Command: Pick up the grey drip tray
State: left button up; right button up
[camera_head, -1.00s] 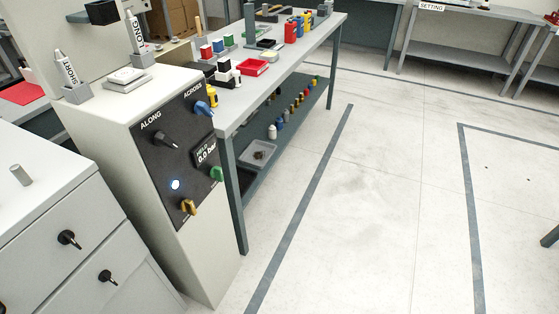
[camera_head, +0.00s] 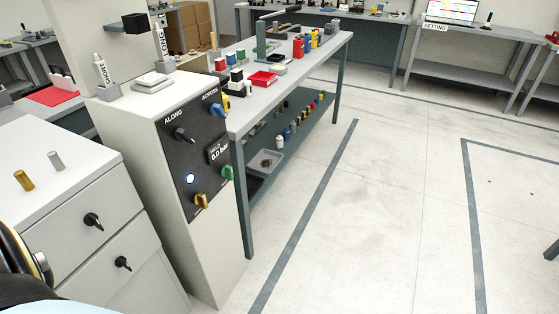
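A grey tray (camera_head: 278,159), which looks like the drip tray, sits on the lower shelf (camera_head: 291,145) of the long workbench, close to the near end. It is shallow, with a small dark item or stain in its middle. Its left side is close to the bench's near leg. Neither of my grippers shows in view. A dark rounded part at the bottom left corner seems to be part of my own body.
A control cabinet (camera_head: 215,255) with knobs stands left of the bench. A drawer unit (camera_head: 70,185) is nearer left. Several small bottles (camera_head: 280,141) stand on the lower shelf behind the tray. The floor (camera_head: 370,220) right of the bench is open.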

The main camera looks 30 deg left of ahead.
aim_at(266, 162)
jog(key=z, duration=0.05)
jog(key=i, duration=1.85)
jog(key=u, duration=0.6)
jog(key=i, duration=1.55)
jog(key=u, duration=1.95)
jog(key=i, duration=0.75)
jog(key=u, duration=0.65)
